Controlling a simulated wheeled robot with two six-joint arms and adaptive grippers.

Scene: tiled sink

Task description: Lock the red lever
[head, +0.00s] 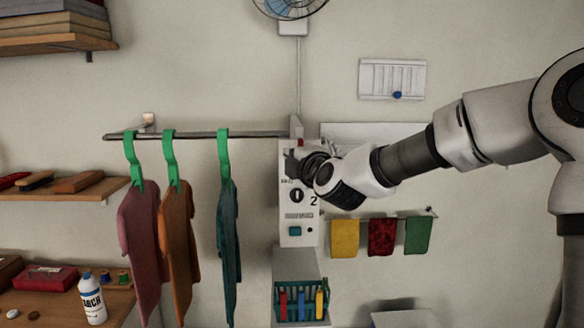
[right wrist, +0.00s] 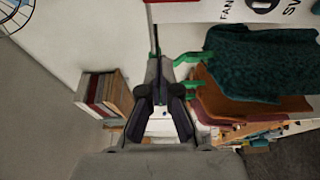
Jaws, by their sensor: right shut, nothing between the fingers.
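A white control panel (head: 298,232) hangs on the wall at the centre of the head view, with a dark knob, a "2" mark and a teal button. A small red part (head: 299,142) shows at its top, just above my right gripper; I cannot tell whether it is the red lever. My right gripper (head: 292,165) is in front of the panel's upper part and hides some of it. In the right wrist view its fingers (right wrist: 161,68) are shut and empty, and the panel's lettered edge (right wrist: 240,12) shows at the top right. My left gripper is not in view.
A rail (head: 200,135) left of the panel carries garments on green hangers (head: 169,158). A basket (head: 301,283) is below the panel. Coloured cloths (head: 382,237) hang to the right. A fan (head: 289,8) is above. Shelves (head: 60,190) stand at the left.

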